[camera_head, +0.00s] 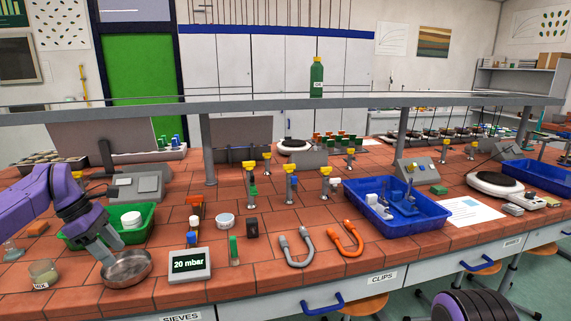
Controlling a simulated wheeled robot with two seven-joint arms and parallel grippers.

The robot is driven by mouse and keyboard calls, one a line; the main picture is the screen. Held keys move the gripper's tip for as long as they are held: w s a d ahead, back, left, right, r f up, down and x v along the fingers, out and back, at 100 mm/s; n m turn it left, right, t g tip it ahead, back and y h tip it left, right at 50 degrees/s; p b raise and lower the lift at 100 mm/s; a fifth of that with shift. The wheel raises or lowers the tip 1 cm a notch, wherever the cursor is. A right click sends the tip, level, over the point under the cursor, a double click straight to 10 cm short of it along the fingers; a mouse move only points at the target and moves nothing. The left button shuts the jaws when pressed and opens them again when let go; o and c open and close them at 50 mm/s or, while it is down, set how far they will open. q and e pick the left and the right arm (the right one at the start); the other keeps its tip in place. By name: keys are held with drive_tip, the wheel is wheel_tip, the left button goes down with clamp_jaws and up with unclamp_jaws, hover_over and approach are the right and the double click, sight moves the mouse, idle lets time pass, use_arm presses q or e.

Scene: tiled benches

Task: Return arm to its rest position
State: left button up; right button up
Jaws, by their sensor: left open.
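My purple left arm (30,198) comes in from the left and reaches over the tiled bench. Its grey left gripper (105,252) points down, open, at the front edge of the green tray (146,228) and just above or at the rim of a round metal dish (128,270). I cannot tell whether a finger touches the dish. Nothing shows between the fingers. The right gripper is out of view.
A blue tray (397,224) is further right. A shelf (270,103) spans above the bench.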

use_arm(q)
wheel_tip(320, 180, down, 13)
drive_tip(key=n+t+y, duration=0.1)
drive_tip(key=n+y, duration=0.3)
drive_tip(key=y, duration=0.6)
drive_tip(key=s+d+f+m+t+y+b, duration=0.1)
drive_tip(key=s+d+f+m+t, duration=0.15)
drive_tip(key=d+f, duration=0.35)
drive_tip(key=s+d+f+m+t+y+b, duration=0.1)
drive_tip(key=s+d+f+m+t, duration=0.2)
drive_tip(key=f, duration=0.6)
drive_tip(key=s+d+f+m+h, duration=0.2)
drive_tip(key=s+d+f+m, duration=0.1)
drive_tip(key=s+f, duration=0.3)
drive_tip(key=s+d+f+m+h, duration=0.2)
drive_tip(key=s+d+f+m, duration=0.15)
drive_tip(key=s, duration=0.45)
drive_tip(key=s+a+f+m+g+b, duration=0.1)
drive_tip(key=s+a+f+m+g, duration=0.1)
drive_tip(key=s, duration=0.7)
drive_tip(key=s+a+f+m+g, duration=0.2)
drive_tip(key=s+f+m, duration=0.1)
drive_tip(key=s, duration=0.6)
drive_tip(key=shift+s+a+m+b, duration=0.2)
drive_tip(key=shift+s+m+b, duration=0.2)
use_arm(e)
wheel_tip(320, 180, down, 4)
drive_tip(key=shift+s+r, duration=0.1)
